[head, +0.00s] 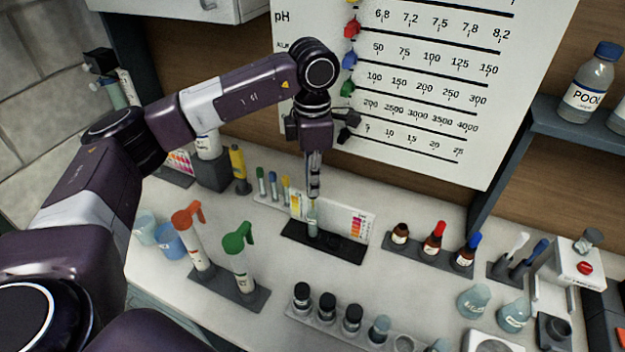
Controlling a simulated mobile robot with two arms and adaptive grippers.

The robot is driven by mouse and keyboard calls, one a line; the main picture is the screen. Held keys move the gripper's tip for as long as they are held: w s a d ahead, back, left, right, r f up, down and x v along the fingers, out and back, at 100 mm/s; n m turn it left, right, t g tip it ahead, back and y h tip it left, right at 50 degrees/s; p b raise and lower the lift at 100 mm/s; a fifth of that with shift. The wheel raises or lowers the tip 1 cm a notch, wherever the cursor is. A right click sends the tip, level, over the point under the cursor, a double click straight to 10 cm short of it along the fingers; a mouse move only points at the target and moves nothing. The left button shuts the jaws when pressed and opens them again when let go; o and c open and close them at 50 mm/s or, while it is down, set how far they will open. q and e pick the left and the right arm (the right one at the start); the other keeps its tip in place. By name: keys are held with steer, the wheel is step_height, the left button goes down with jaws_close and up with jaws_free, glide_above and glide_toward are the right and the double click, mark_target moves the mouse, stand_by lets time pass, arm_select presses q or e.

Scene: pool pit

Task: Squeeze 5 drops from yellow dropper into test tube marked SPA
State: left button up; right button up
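My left gripper (314,188) points straight down over a small black stand (338,246) at the back middle of the counter. Its fingers are seen nearly edge-on, and I cannot tell whether they grip anything. A clear test tube (312,216) stands upright in the stand, directly below the fingertips. Its marking is too small to read. I cannot make out a yellow dropper in or at the gripper. In the bottle rack, a brown bottle (400,233) shows no coloured top, beside a red-topped bottle (434,240) and a blue-topped bottle (468,250). My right gripper is out of view.
Colour charts (358,224) stand behind the black stand. Capped tubes (273,185) are left of it. Two tall cylinders with orange (188,215) and green (238,238) tops stand front left. A row of dark-capped vials (327,303) lies in front. Flasks (473,300) are at right.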

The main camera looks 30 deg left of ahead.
arm_select(q)
steer(key=shift+r, duration=0.1)
steer(key=shift+r+p, duration=1.45)
steer(key=shift+r, duration=1)
